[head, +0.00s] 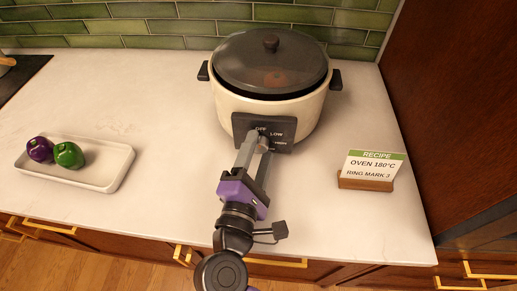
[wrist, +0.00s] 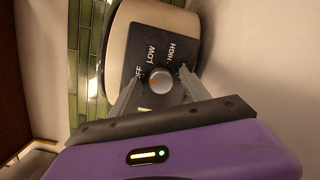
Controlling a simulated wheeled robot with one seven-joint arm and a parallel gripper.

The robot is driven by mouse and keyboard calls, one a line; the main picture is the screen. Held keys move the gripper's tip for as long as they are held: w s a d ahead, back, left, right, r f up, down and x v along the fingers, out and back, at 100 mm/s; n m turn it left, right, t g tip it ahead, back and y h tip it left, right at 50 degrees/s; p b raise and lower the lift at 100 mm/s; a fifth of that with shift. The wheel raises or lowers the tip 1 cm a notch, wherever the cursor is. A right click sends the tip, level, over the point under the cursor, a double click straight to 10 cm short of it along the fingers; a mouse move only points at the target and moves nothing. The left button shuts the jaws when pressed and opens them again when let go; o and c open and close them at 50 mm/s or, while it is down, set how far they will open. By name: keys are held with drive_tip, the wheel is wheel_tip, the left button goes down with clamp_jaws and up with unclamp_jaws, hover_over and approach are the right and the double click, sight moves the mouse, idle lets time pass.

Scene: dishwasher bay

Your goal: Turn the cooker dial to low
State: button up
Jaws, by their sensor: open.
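The cooker (head: 268,106) is a cream pot with a dark lid, standing at the back of the counter. Its black front panel (head: 243,124) carries the labels OFF, LOW and HIGH, read in the wrist view. The grey round dial (wrist: 160,81) sits on that panel. Its small orange mark shows on the side towards OFF. My gripper (head: 258,144) is open in front of the panel. Its two grey fingers lie on either side of the dial in the wrist view. I cannot tell whether they touch it.
A white tray (head: 110,180) with a purple and a green pepper-like item stands at the left. A recipe card (head: 372,166) in a wooden stand is at the right. A tall wooden panel (head: 450,100) bounds the right side. The counter around the cooker is clear.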

clamp_jaws()
idle(0.3)
drive_tip(key=shift+f+m, duration=0.1)
drive_tip(key=shift+m, duration=0.2)
drive_tip(key=m+b, duration=0.1)
drive_tip(key=m, duration=0.3)
drive_tip(key=shift+d+g+y+b, duration=0.1)
drive_tip(key=shift+g+y+b, duration=0.2)
drive_tip(key=shift+g+b, duration=0.1)
drive_tip(key=shift+m+y+b, duration=0.3)
drive_tip(key=shift+m+b, duration=0.4)
drive_tip(key=shift+m, duration=1.5)
unclamp_jaws()
